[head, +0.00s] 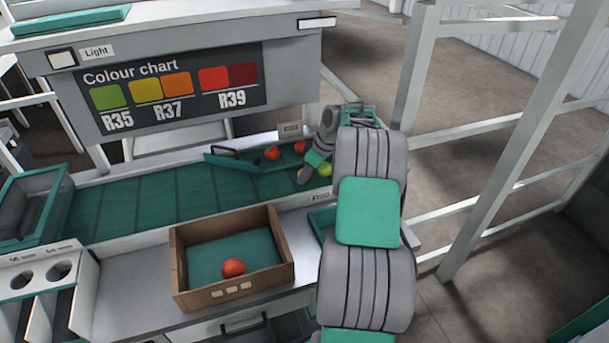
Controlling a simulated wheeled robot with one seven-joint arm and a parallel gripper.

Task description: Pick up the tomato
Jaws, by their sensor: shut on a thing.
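My gripper (314,168) is at the right end of the green belt, partly hidden by my own arm. It is shut on a yellow-green tomato (325,170), which shows at its fingers; I cannot tell whether the tomato is clear of the surface below. Two red tomatoes, one on the left (272,153) and one on the right (300,147), lie just behind my gripper. Another red tomato (233,267) lies in the brown box with a green lining (235,293).
The segmented green belt (150,205) runs left from my gripper and is bare there. A colour chart board (170,92) stands above it. A green-rimmed bin (30,200) is at the left. White frame posts (545,130) stand to the right.

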